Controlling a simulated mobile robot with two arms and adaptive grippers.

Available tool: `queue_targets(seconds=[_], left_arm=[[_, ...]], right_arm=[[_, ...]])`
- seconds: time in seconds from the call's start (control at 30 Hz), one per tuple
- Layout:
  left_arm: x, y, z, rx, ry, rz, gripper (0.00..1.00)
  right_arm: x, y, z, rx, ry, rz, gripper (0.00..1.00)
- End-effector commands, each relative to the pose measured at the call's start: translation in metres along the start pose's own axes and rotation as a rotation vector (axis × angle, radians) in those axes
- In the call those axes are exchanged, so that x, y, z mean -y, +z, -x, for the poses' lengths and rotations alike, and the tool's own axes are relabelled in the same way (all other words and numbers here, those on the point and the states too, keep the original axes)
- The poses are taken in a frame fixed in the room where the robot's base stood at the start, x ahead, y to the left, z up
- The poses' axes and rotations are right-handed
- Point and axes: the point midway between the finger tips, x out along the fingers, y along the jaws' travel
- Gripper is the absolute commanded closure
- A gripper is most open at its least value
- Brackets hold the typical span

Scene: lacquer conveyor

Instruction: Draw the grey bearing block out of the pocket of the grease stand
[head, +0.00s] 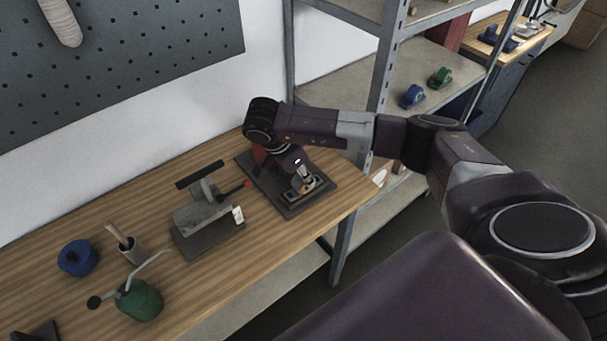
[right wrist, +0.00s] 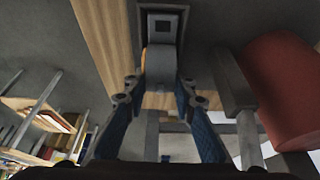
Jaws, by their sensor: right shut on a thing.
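The grease stand (head: 290,208) is a dark base plate with a red part (head: 260,154), near the right end of the wooden bench. My right gripper (head: 303,178) reaches down over it. In the right wrist view my right gripper (right wrist: 162,85) has its two blue-padded fingers on either side of the grey bearing block (right wrist: 160,62) and is shut on it. The block's far end meets a dark square-framed pocket (right wrist: 187,12); how deep it sits there I cannot tell. The red cylinder (right wrist: 280,90) of the stand is close to the right finger. My left gripper is not in view.
A grey fixture with a red-knobbed lever (head: 205,215) stands left of the grease stand. Further left are a cup with a handle (head: 132,250), a blue part (head: 77,258) and a green part (head: 140,300). A metal shelf post (head: 345,235) rises close by the bench's right end.

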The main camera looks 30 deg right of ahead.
Motion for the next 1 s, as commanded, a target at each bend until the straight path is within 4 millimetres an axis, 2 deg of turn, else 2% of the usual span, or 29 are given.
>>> queue_targets(seconds=[0.03,0.1,0.37,1.0], left_arm=[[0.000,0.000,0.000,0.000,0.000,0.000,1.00],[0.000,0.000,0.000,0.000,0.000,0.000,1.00],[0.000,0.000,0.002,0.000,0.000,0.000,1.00],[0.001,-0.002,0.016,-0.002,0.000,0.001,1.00]], right_arm=[[0.000,0.000,0.001,0.000,-0.001,0.000,0.94],[0.001,0.000,0.001,0.000,-0.001,0.000,1.00],[0.001,-0.002,0.004,0.000,-0.003,-0.001,1.00],[0.001,-0.012,0.027,-0.001,-0.002,-0.001,1.00]])
